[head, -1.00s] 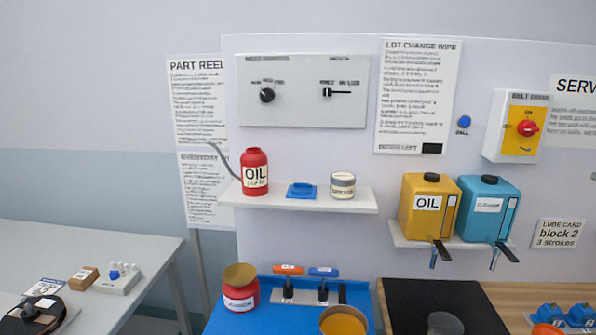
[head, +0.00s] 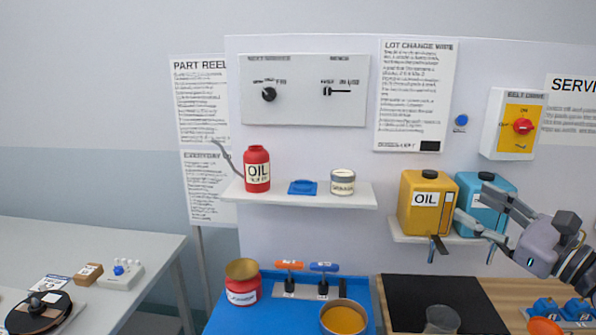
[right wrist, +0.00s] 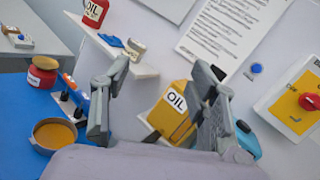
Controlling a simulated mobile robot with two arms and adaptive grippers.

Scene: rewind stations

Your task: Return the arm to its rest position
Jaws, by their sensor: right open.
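My right gripper (head: 478,210) comes in from the right in the head view, in front of the blue tank (head: 492,192) on the tank shelf. Its fingers are spread apart and hold nothing. In the right wrist view both fingers (right wrist: 155,105) stand wide apart, with the yellow oil tank (right wrist: 172,112) seen beyond the gap. The right finger hides part of the blue tank. My left arm and gripper do not show.
The yellow tank (head: 426,203) has a tap below it. A shelf (head: 300,197) holds a red oil bottle (head: 257,168), a blue lid and a tin. Below, a blue mat (head: 212,318) holds an amber pan (head: 343,318).

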